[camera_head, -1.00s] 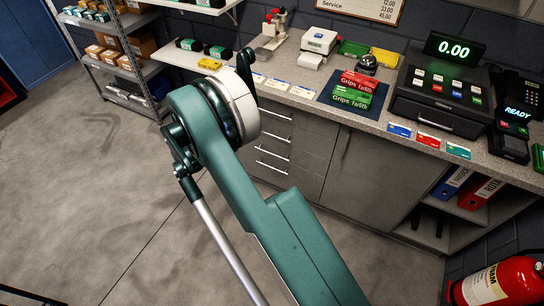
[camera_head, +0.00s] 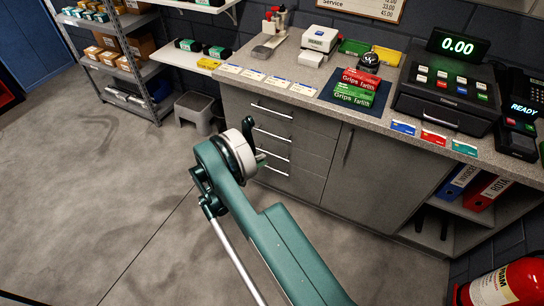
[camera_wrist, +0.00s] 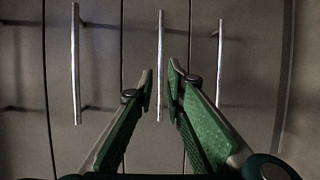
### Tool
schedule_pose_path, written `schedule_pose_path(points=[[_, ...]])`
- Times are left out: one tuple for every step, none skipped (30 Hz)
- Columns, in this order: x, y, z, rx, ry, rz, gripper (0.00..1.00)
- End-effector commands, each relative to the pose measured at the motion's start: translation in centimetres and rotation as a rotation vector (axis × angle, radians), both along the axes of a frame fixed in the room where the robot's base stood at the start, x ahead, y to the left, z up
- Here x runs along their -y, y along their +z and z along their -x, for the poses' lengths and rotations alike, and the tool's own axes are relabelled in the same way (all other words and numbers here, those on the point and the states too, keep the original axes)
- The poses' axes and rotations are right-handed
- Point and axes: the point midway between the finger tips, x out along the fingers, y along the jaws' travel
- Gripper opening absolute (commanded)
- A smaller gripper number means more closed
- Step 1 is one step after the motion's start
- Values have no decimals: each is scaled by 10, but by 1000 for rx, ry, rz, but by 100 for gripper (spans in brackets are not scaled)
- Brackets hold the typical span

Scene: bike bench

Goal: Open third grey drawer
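The grey drawer stack (camera_head: 310,146) stands under the counter at centre, with several bar handles one above another. All its drawers look shut. The third drawer's handle (camera_head: 279,156) is partly covered by my arm's end in the head view. In the wrist view three handles stand upright, and the middle one (camera_wrist: 160,50), which appears to be the third drawer's, lies in line with the gap between my fingers. My gripper (camera_wrist: 160,78) is open, with a narrow gap and nothing held. I cannot tell how far the handle is beyond the fingertips. The head view mostly hides the fingers.
Neighbouring handles flank the fingers: one left (camera_wrist: 75,65) and one right (camera_wrist: 220,62). The counter (camera_head: 235,84) overhangs the drawers and carries cards, boxes and a cash register (camera_head: 447,97). A grey stool (camera_head: 195,111) stands left. The floor before the drawers is clear.

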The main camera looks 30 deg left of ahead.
Motion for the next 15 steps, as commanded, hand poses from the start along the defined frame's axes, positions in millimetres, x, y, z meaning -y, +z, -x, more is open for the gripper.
schedule_pose_path(points=[[1,-1,0,-1,-2,2,13],[1,-2,0,-1,-3,2,13],[2,-2,0,-1,-2,3,13],[1,-2,0,-1,-2,3,13],[1,-2,0,-1,-3,2,13],[1,-1,0,-1,-3,2,13],[1,-1,0,-1,-3,2,13],[1,-1,0,-1,-3,2,13],[1,-1,0,-1,-3,2,13],[1,-1,0,-1,-3,2,13],[1,-1,0,-1,-3,2,13],[2,-2,0,-1,-3,2,13],[2,-2,-1,-1,-3,2,13],[2,-2,-2,-1,-3,2,13],[3,-2,-3,-1,-3,2,13]])
